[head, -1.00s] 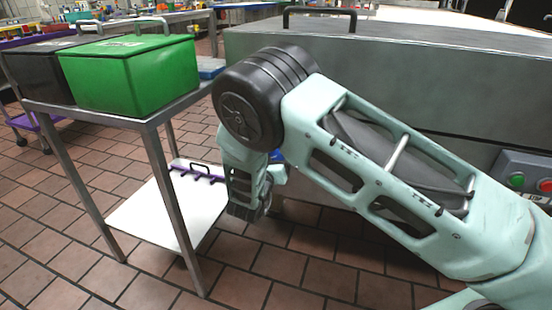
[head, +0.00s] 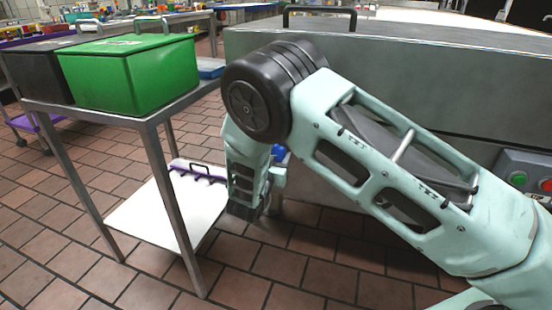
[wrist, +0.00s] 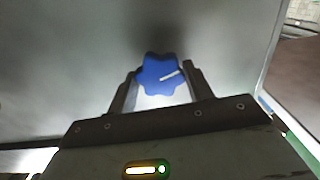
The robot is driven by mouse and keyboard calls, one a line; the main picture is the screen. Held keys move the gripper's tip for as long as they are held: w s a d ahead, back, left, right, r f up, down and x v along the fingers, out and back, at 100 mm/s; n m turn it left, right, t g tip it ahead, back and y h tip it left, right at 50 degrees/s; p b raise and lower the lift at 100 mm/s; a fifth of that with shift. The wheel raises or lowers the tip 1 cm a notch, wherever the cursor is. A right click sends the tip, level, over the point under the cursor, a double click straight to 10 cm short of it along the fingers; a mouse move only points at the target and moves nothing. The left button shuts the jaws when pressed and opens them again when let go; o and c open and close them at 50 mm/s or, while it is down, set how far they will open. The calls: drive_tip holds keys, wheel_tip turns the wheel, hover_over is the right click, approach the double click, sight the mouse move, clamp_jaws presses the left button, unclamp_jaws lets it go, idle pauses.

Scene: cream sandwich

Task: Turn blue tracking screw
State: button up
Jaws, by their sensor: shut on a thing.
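The blue tracking screw (wrist: 158,72) is a lobed knob with a white mark on its face, set against the grey metal side of the machine. In the wrist view it sits between the two fingers of my gripper (wrist: 158,88), which are shut on it. The white mark slants up to the right. In the head view a small part of the blue screw (head: 279,152) shows beside my wrist, and my arm hides the fingers there.
The large grey machine (head: 440,95) fills the right side, with a control box with a green and a red button (head: 518,178). A metal table (head: 150,118) on the left carries a green bin (head: 130,75) and a black bin (head: 38,72). Tiled floor lies between.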

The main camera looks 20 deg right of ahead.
drive_tip(key=m+b, duration=0.1)
drive_tip(key=m, duration=0.2)
drive_tip(key=shift+f+m, duration=0.15)
drive_tip(key=shift+m, duration=0.25)
drive_tip(key=m+b, duration=0.1)
drive_tip(key=m, duration=0.2)
drive_tip(key=shift+m+b, duration=0.3)
drive_tip(key=shift+b, duration=0.1)
drive_tip(key=m+b, duration=0.2)
drive_tip(key=m, duration=0.1)
drive_tip(key=shift+f+m, duration=0.1)
drive_tip(key=shift+m, duration=0.3)
drive_tip(key=m+b, duration=0.7)
drive_tip(key=shift+f, duration=0.1)
drive_tip(key=m+b, duration=0.4)
drive_tip(key=b, duration=0.1)
drive_tip(key=shift+m+b, duration=0.3)
drive_tip(key=m+b, duration=0.2)
drive_tip(key=b, duration=0.1)
drive_tip(key=shift+m+b, duration=0.9)
drive_tip(key=shift+b, duration=0.1)
drive_tip(key=shift+r, duration=0.25)
